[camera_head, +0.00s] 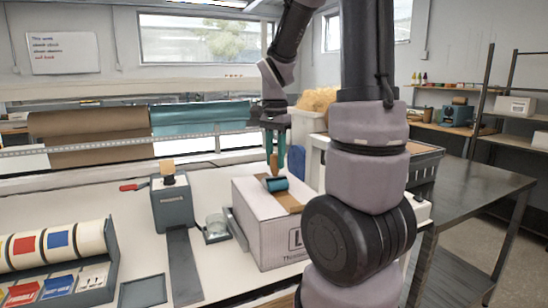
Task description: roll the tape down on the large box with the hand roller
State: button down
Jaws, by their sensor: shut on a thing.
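The large box (258,222) is a white carton on the bench, left of my arm. A strip of brown tape (291,204) lies along its top. The hand roller has a teal cylinder (276,184) and an orange-brown handle (274,163). My gripper (275,150) points down over the box and is shut on the roller's handle. The roller's cylinder is at the box top, over the tape; I cannot tell whether it presses on it. My arm hides the box's right part.
A grey tape dispenser (173,205) with a red handle stands left of the box. A rack of label rolls (55,262) is at the front left. Brown and teal paper rolls (95,133) hang behind. A dark table (470,190) is at right.

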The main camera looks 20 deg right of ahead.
jog(key=shift+s+a, duration=0.15)
jog(key=shift+s, duration=2.95)
jog(key=shift+s+f, duration=0.15)
jog(key=shift+s, duration=1)
jog(key=shift+s+a+r, duration=0.1)
jog(key=shift+s+r, duration=0.05)
jog(key=shift+s, duration=0.95)
jog(key=shift+s+a+r, duration=0.1)
jog(key=shift+s, duration=1)
notch_tip(320, 180, up, 6)
